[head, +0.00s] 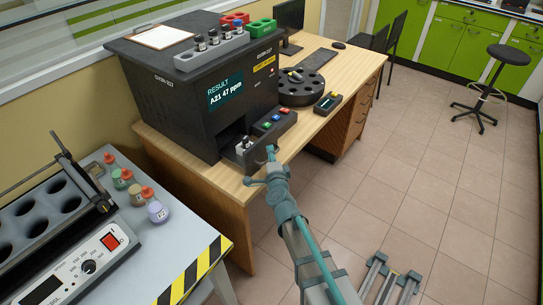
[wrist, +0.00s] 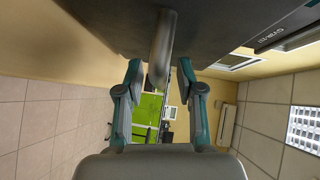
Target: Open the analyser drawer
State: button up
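The black analyser (head: 165,110) stands on the wooden desk, its screen reading "RESULT A21 47 ppm". At its lower front is a dark recess with the grey drawer (head: 246,157), where a small dark-capped vial (head: 245,144) stands. How far out the drawer sits is hard to tell. My gripper (head: 261,167) is at the drawer front, its fingers spread. In the wrist view my gripper (wrist: 161,75) has a rounded grey handle (wrist: 161,50) between its two fingers, with visible gaps beside it. The fingers are not closed on the handle.
A button panel (head: 275,121) juts out right of the drawer. A black carousel (head: 301,88) and a handheld device (head: 328,103) are on the desk. A grey bench (head: 190,250) with bottles is at the left.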

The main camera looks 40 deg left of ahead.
jog(key=v, duration=1.2)
jog(key=s+a+f+n+g, duration=0.2)
jog(key=s+f+n+g, duration=0.4)
jog(key=s+f+n, duration=0.1)
jog(key=d+f+n+g+h, duration=0.4)
jog(key=d+f+g+h, duration=0.15)
jog(key=d+f, duration=1.3)
jog(key=s+d+f+m+g+h, duration=0.1)
jog(key=s+d+f, duration=0.4)
jog(key=d, duration=0.7)
jog(key=s+d+f+m+g+h, duration=0.1)
jog(key=s+d+f+g+h, duration=0.2)
jog(key=d, duration=1)
jog(key=s+d+f+m+g+h, duration=0.2)
jog(key=s+d+f, duration=0.4)
jog(key=d, duration=0.7)
jog(key=shift+s+d+f, duration=0.25)
jog(key=shift+s+f, duration=0.1)
jog(key=shift+s, duration=0.5)
